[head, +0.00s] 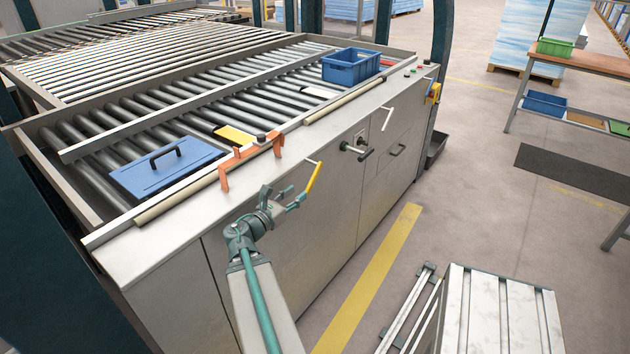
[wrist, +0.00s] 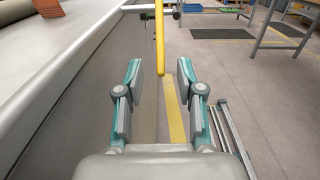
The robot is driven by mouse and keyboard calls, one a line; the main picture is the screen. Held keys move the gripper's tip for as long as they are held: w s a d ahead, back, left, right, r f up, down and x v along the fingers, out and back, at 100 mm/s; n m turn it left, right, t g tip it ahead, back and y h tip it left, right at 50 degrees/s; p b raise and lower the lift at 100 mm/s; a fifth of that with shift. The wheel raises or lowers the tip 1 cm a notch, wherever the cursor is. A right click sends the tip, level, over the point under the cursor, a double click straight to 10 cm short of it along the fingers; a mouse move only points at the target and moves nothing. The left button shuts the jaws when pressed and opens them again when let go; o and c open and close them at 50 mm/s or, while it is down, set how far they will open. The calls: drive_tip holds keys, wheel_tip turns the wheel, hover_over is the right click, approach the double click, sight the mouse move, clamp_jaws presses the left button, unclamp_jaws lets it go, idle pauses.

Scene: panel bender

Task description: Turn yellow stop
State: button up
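The yellow stop (head: 314,179) is a slim yellow bar on a short pale arm at the front edge of the machine's side panel. It hangs tilted in the head view. In the wrist view the yellow stop (wrist: 159,40) hangs down from the top, its lower end between my fingertips in the picture. My gripper (head: 287,194) is just left of the bar in the head view. In the wrist view my gripper (wrist: 160,78) is open, with a finger on each side of the bar. I see no contact with it.
An orange bracket (head: 250,160) stands on the machine's edge, near a blue plate with a handle (head: 165,168). A blue bin (head: 350,68) sits on the rollers. A slatted platform (head: 500,315) stands at lower right.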

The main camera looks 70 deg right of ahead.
sight(310, 184)
drive_tip(key=x, duration=1)
drive_tip(key=shift+d, duration=0.2)
clamp_jaws()
